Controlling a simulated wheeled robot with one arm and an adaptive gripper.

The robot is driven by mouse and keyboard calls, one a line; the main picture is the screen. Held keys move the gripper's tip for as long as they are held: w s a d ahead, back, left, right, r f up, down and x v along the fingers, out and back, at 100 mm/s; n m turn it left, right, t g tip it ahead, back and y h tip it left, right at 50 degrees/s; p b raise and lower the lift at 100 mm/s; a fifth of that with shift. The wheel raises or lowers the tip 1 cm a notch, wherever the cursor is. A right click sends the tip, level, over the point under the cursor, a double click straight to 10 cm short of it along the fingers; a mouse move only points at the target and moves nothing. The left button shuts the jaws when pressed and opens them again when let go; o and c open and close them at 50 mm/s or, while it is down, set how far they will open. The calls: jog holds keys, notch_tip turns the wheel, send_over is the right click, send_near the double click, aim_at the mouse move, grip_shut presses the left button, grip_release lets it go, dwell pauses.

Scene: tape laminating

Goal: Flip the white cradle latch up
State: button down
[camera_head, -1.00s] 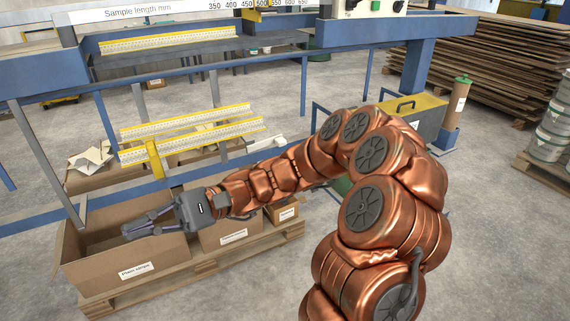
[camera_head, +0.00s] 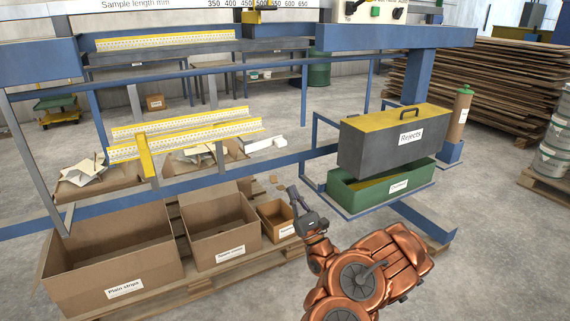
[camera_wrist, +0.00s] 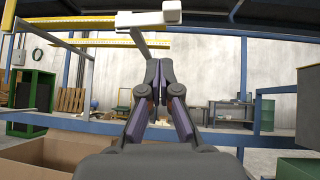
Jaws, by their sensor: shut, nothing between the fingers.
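The white cradle latch (camera_head: 262,144) sticks out at the right end of the yellow ruled cradle (camera_head: 185,135), lying low and roughly level. In the wrist view the latch (camera_wrist: 148,18) shows as a white bar with a squared block at its right end, above and beyond my fingertips. My gripper (camera_head: 292,188) is below and to the right of the latch in the head view, pointing up. It is shut and empty, apart from the latch. In the wrist view my gripper (camera_wrist: 158,64) has its fingertips together just below the latch's picture.
A large cardboard box (camera_head: 110,262), a middle one (camera_head: 222,240) and a small one (camera_head: 280,222) stand below the cradle. A blue rail (camera_head: 180,186) runs across. A grey Rejects box (camera_head: 385,148) sits over a green tray (camera_head: 390,190) at right.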

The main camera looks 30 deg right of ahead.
jog(key=shift+s+d+f+m+h, duration=0.25)
jog(key=shift+d+f+m+h, duration=0.25)
jog(key=shift+d+f+h, duration=0.35)
jog(key=shift+r, duration=0.1)
jog(key=b, duration=0.2)
send_near(266, 146)
jog(key=w+d+r, duration=0.3)
jog(key=d+r, duration=0.1)
jog(key=shift+s+r, duration=0.15)
jog(key=shift+r, duration=0.15)
jog(key=shift+r+n+y, duration=0.1)
jog(key=shift+n+y, duration=0.3)
jog(key=shift+y, duration=0.05)
